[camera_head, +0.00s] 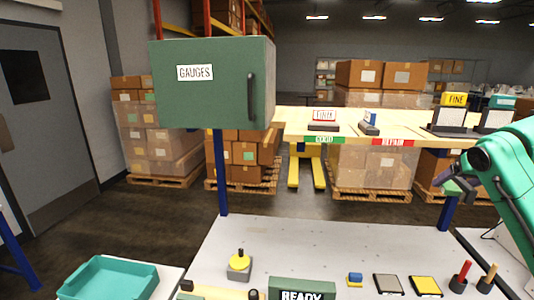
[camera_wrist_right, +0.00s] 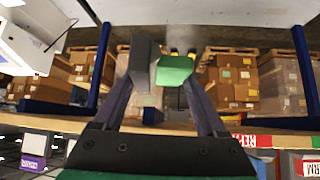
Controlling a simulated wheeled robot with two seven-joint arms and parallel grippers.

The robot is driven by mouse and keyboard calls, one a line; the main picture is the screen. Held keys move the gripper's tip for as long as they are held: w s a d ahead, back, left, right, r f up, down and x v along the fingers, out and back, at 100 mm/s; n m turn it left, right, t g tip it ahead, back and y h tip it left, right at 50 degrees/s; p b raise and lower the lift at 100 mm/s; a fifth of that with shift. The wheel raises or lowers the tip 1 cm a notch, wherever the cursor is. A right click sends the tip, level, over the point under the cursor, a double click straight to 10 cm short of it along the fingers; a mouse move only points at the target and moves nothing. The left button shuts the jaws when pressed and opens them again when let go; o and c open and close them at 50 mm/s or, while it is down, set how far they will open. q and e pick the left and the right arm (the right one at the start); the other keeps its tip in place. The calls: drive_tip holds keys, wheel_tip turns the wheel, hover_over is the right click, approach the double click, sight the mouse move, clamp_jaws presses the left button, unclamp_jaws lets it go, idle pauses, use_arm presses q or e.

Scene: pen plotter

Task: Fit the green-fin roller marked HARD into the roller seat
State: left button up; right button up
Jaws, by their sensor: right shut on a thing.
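My right gripper (camera_head: 455,188) is raised at the right of the head view, in front of the shelf. In the right wrist view my right gripper (camera_wrist_right: 165,85) is shut on a piece with a dark grey block and a green part (camera_wrist_right: 175,70), which looks like the green-fin roller. No HARD marking is readable on it. I cannot clearly pick out the roller seat. A READY panel (camera_head: 302,291) shows at the bottom edge of the head view. My left gripper is not in view.
A green GAUGES cabinet (camera_head: 212,85) hangs at upper left. The wooden shelf (camera_head: 290,122) carries labelled items, including a FINE box (camera_head: 455,100). The table's middle is clear.

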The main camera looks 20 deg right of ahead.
drive_tip(key=a+f+n+y+b, duration=0.1)
drive_tip(key=a+f, duration=0.1)
drive_tip(key=f, duration=0.9)
drive_tip(key=a+f+n+b, duration=0.1)
drive_tip(key=a+f, duration=0.1)
drive_tip(key=f, duration=1)
drive_tip(key=s+a+f+n+t+y+b, duration=0.1)
drive_tip(key=a+f, duration=0.4)
drive_tip(key=f, duration=0.2)
drive_tip(key=a+f+n+y+b, duration=0.1)
drive_tip(key=a+f, duration=0.3)
drive_tip(key=f, duration=0.3)
drive_tip(key=s+a+f+n+y+b, duration=0.15)
drive_tip(key=a+f, duration=0.25)
drive_tip(key=a, duration=0.5)
drive_tip(key=s+a+f+n+y+b, duration=0.15)
drive_tip(key=a+f, duration=0.25)
drive_tip(key=a, duration=0.4)
drive_tip(key=s+a+r+h+b, duration=0.1)
drive_tip(key=a+r, duration=0.3)
drive_tip(key=a, duration=0.7)
drive_tip(key=shift+s+r+m, duration=0.3)
drive_tip(key=shift+s+r, duration=0.1)
drive_tip(key=shift+s, duration=0.2)
drive_tip(key=shift+d, duration=0.15)
